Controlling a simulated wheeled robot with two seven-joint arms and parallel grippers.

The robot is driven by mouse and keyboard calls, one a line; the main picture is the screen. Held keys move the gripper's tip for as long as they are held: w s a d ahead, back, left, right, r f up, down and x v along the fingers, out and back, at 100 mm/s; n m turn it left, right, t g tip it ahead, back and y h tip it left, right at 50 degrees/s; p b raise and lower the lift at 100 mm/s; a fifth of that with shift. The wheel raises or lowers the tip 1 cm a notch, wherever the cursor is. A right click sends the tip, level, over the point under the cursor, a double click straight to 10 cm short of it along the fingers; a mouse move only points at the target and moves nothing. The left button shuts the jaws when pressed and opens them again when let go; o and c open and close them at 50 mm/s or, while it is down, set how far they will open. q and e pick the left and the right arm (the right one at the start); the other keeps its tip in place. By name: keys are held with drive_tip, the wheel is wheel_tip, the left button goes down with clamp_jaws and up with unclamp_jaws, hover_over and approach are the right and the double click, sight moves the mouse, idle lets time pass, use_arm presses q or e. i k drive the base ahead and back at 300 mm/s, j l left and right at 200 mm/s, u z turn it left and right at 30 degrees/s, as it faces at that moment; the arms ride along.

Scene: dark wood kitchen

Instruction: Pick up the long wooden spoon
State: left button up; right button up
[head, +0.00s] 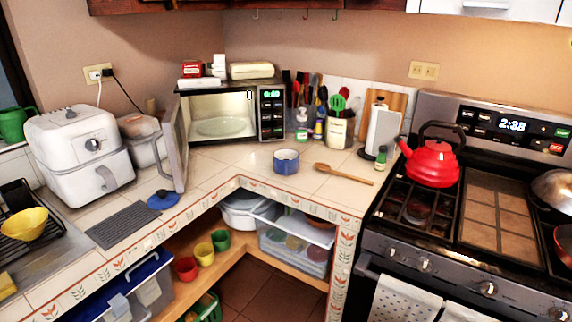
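The long wooden spoon (343,174) lies flat on the tiled counter, right of a small blue pot. Its bowl end is at the left and its handle runs right and slightly toward me, close to the stove's left edge. Nothing covers it. Neither of my grippers shows in the head view.
The blue pot (286,162) stands left of the spoon. A red kettle (431,163) sits on the stove at right. The microwave door (174,143) hangs open. Counter in front of the spoon is clear.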

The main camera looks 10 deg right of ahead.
sight(323, 167)
drive_tip(key=i+z, duration=0.2)
drive_tip(key=i, duration=0.5)
drive_tip(key=i+z, duration=0.15)
drive_tip(key=i, duration=0.6)
drive_tip(key=i+j+z, duration=0.2)
drive_tip(key=i, duration=0.5)
